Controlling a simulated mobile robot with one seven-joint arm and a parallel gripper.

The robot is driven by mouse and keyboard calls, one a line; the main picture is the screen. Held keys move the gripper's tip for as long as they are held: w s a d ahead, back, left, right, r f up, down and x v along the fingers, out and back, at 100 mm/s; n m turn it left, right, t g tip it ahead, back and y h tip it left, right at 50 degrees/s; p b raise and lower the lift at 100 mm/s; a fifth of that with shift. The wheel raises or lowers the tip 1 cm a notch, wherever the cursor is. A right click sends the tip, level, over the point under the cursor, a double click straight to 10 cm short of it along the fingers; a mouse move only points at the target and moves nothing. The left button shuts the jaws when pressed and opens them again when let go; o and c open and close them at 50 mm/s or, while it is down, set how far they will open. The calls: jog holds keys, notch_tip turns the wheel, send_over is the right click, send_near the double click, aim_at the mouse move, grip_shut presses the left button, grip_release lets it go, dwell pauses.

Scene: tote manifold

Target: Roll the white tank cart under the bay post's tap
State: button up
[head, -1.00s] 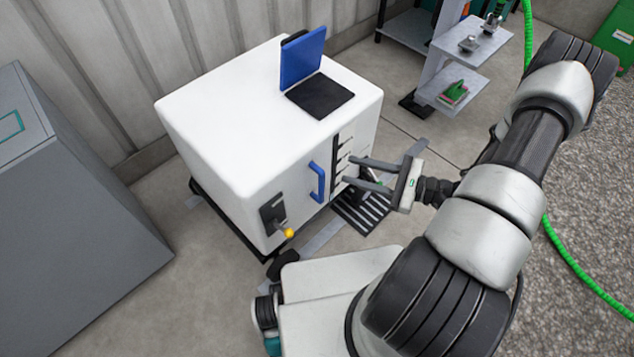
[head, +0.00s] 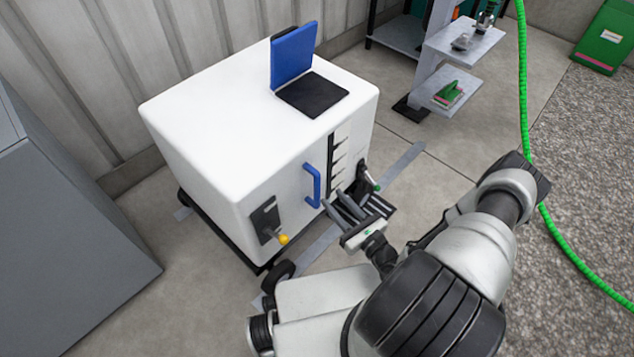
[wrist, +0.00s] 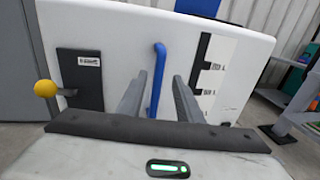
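The white tank cart (head: 190,130) stands on a low black base near the wall, its blue lid (head: 293,56) open upright beside a black opening (head: 312,95). Its front face carries a blue handle (head: 313,186), a yellow-knobbed lever (head: 283,239), a black level strip and a small outlet low on the right. My gripper (head: 337,203) is open in front of that face, just right of and below the handle. In the wrist view the blue handle (wrist: 158,80) shows between the two spread fingers (wrist: 155,95), beyond them; contact is not seen.
A grey cabinet (head: 70,220) stands at the left. A post with shelves (head: 455,55) stands at the back right, holding metal fittings and a green item. A green hose (head: 525,110) hangs down and runs along gravel at the right. Concrete floor between cart and post is open.

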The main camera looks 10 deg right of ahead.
aim_at(319, 183)
jog(key=b+x, duration=0.1)
jog(key=x, duration=0.8)
jog(key=shift+w+a+b, duration=0.15)
jog(key=shift+w+b, duration=0.05)
jog(key=shift+b, duration=0.1)
grip_shut()
